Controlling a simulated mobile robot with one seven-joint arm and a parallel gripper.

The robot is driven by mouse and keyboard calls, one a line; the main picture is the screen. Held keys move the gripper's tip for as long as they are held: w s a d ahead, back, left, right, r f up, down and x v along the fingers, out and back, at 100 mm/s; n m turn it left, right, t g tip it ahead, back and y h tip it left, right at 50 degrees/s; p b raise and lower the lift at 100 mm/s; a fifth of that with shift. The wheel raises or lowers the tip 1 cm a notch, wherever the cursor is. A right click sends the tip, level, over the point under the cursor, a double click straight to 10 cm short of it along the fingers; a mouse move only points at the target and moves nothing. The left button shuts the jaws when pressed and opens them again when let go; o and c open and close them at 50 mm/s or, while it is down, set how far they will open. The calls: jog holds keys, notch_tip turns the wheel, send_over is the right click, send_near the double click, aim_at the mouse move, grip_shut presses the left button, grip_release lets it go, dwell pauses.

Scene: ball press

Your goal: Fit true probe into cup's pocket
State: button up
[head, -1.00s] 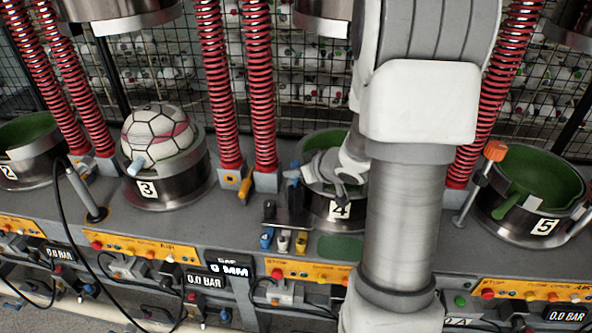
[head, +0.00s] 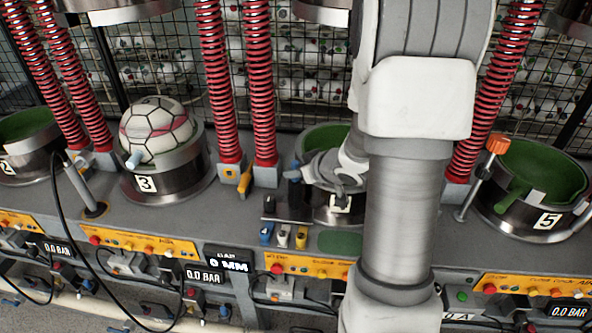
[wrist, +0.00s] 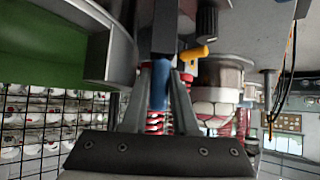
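Cup 4 (head: 331,215) has a green lining and stands behind my arm, which hides its right side. Its grey wall (wrist: 112,52) and green inside (wrist: 50,38) show in the wrist view. My gripper (wrist: 164,72) has its fingers closed around a blue shaft, which looks like a probe (wrist: 160,92); a dark block is beyond it. In the head view my gripper is at cup 4's left rim, with a blue tip (head: 294,174) beside it. Blue, white and yellow pieces (head: 283,236) stand in front of the cup. I cannot tell which is the true probe; the pocket is not clear.
Cup 3 (head: 164,186) at left holds a ball (head: 156,128). Cup 5 (head: 530,222) is at right, with an orange-topped rod (head: 496,145) beside it. Red springs (head: 260,85) rise behind. A yellow lever (wrist: 195,53) is close to my gripper.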

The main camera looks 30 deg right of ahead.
jog(key=o, duration=0.5)
jog(key=shift+d+r, duration=0.1)
jog(key=p+v, duration=0.1)
jog(key=v, duration=0.4)
jog(key=p+v, duration=0.2)
jog(key=v, duration=0.4)
jog(key=p+v, duration=0.2)
jog(key=v, duration=0.4)
jog(key=shift+s+a, duration=0.25)
jog(key=shift+s, duration=0.05)
